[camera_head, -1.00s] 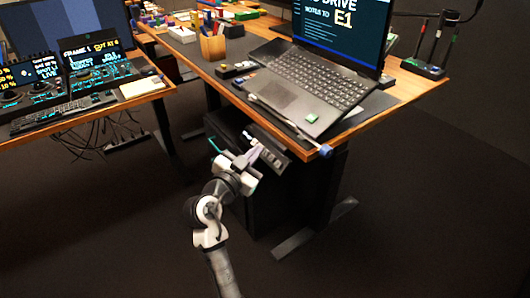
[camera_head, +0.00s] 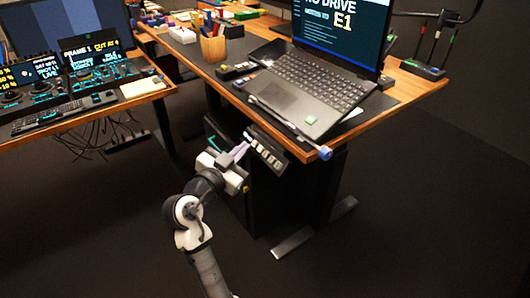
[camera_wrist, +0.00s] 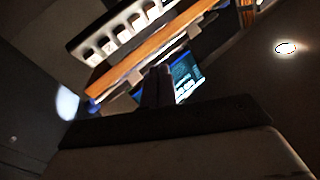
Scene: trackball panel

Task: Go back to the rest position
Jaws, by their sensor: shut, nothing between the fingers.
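My gripper (camera_head: 240,152) is at the front of the right-hand desk (camera_head: 310,150), below the level of its top, at the end of my white and black arm. Its fingers look shut and empty. In the wrist view the fingers (camera_wrist: 157,86) stand close together, dark against the desk edge and the lit laptop screen (camera_wrist: 185,75). A black panel with a row of pale slots (camera_head: 266,148) is under the desk edge, just right of the gripper. The head view does not show clearly whether they touch. The panel also shows in the wrist view (camera_wrist: 115,38).
The laptop (camera_head: 310,85) lies on the desk, with a rod with a blue end (camera_head: 325,153) at the front edge. A wooden pen cup (camera_head: 213,47) stands behind. A second desk with consoles (camera_head: 75,85) is at left. Open floor (camera_head: 430,220) lies to the right.

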